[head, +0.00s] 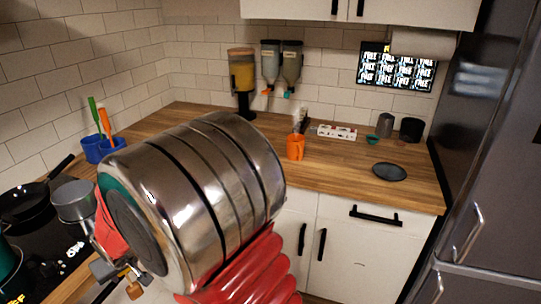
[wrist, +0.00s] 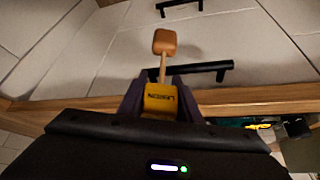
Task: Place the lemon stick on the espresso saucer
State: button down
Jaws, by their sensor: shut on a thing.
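The lemon stick (wrist: 165,45) has an orange-brown block on a thin wooden stick, with a yellow lettered part at its base. My gripper (wrist: 161,98) is shut on that yellow part, and the block points away from me. In the head view the block (head: 134,290) shows small at the lower left, below the front of the counter and beside my arm. A dark round saucer (head: 389,172) lies flat and empty on the right part of the wooden counter, far from my gripper. My large arm links hide much of the middle of the head view.
An orange mug (head: 295,147), a small teal cup (head: 373,139), a black canister (head: 410,130) and a grey canister (head: 385,125) stand on the counter. A stove with a grey pot (head: 73,199) is at left. The counter around the saucer is clear. A fridge (head: 490,150) bounds the right.

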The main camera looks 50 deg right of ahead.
aim_at(390, 171)
jog(key=u, duration=0.65)
jog(key=k, duration=1.3)
jog(key=u, duration=2.5)
jog(key=i, duration=0.1)
jog(key=z, duration=4.25)
